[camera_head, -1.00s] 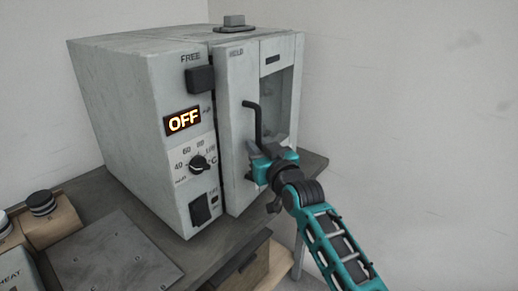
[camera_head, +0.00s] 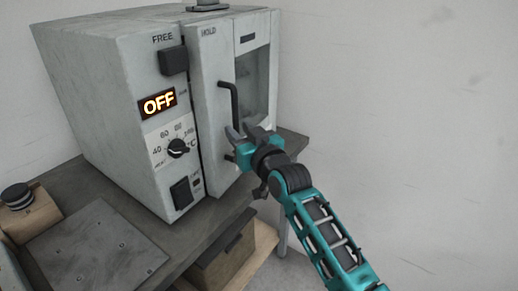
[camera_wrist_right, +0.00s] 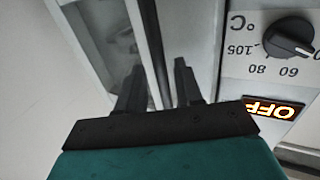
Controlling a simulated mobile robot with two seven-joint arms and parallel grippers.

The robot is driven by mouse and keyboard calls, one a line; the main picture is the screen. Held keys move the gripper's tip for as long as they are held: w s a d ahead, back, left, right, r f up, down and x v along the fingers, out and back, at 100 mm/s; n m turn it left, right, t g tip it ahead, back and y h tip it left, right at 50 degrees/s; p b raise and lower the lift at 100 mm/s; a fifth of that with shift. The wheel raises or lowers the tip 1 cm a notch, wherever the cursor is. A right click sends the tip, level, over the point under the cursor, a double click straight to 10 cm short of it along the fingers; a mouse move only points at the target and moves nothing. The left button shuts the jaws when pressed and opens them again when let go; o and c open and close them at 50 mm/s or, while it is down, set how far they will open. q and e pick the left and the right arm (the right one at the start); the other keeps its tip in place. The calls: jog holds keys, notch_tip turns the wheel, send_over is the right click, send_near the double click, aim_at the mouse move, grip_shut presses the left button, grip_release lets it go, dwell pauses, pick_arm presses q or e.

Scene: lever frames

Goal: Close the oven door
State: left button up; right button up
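The oven (camera_head: 105,80) is a pale grey box with its control panel on the left. Its door (camera_head: 211,100), marked HOLD, has a window and stands slightly ajar, with a dark gap along its left edge. The dark bent handle (camera_head: 236,100) runs down the door. My right gripper (camera_head: 243,131) is at the handle's lower end. In the right wrist view the fingers of the gripper (camera_wrist_right: 159,72) are apart, with the handle (camera_wrist_right: 153,45) between them; contact is unclear. The handle's lower end is hidden by the gripper. My left gripper is not in view.
The oven stands on a dark table (camera_head: 95,190) with a grey plate (camera_head: 95,250) in front. A wooden box with a black knob (camera_head: 17,196) is at the left. An open-fronted wooden drawer (camera_head: 235,255) lies below the table edge. The right side is free up to a pale wall.

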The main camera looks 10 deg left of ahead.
jog(key=v, duration=1)
jog(key=shift+s+d+p, duration=0.15)
jog(key=shift+s+p, duration=0.1)
jog(key=shift+p, duration=0.05)
